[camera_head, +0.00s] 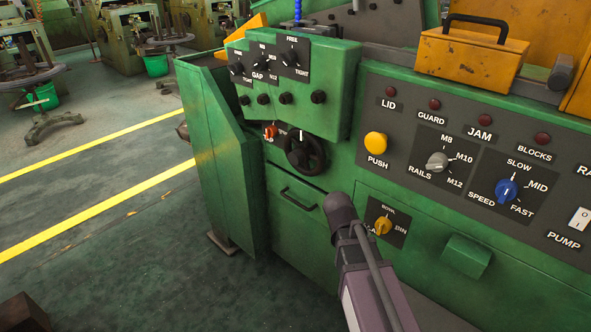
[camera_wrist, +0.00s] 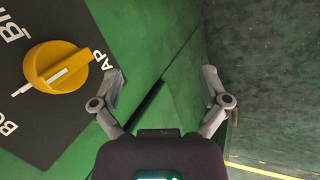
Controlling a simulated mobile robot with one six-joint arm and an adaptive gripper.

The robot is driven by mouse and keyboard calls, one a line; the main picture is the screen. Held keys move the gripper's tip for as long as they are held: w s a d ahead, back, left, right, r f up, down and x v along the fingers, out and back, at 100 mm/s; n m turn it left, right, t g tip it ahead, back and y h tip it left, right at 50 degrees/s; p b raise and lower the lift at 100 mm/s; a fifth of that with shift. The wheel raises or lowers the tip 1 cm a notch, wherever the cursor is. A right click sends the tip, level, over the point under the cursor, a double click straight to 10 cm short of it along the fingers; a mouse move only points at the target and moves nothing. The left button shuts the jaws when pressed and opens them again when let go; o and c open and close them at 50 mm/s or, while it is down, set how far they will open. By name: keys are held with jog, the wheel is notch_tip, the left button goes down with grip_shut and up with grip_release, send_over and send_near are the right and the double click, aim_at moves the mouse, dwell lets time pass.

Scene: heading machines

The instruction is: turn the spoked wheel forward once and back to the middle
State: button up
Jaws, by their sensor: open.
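The spoked wheel (camera_head: 316,153) is small and black. It sits on the green machine's front, below the box of GAP knobs and above a drawer handle. A short white mark shows at its top. In the wrist view my gripper (camera_wrist: 164,77) is open, with nothing between its two fingers. Green panel and a dark seam lie beyond them, and the wheel is not in that view. In the head view my arm rises from the bottom, right of and below the wheel and apart from it in the picture; I cannot make out its fingers there.
A yellow rotary knob (camera_head: 382,227) is close to my arm and left of my fingers in the wrist view (camera_wrist: 56,66). A red-orange part (camera_head: 270,132) is just left of the wheel. A yellow push button (camera_head: 376,143) is to its right. Open floor lies left.

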jog(key=w+a+r+n+t+h, duration=0.2)
jog(key=w+a+r+n+h, duration=0.1)
jog(key=w+a+n, duration=0.15)
jog(key=n+t+h, duration=0.3)
jog(key=n+t, duration=0.7)
jog(key=n, duration=0.5)
send_near(293, 159)
jog(key=v, duration=0.3)
jog(key=shift+a+f+m, duration=0.2)
jog(key=shift+m, duration=0.05)
jog(key=shift+w+d, duration=0.1)
jog(key=shift+w, duration=0.05)
jog(key=x, duration=1.3)
jog(key=shift+w+d+r, duration=0.1)
jog(key=shift+w+d, duration=0.1)
jog(key=shift+d, duration=0.1)
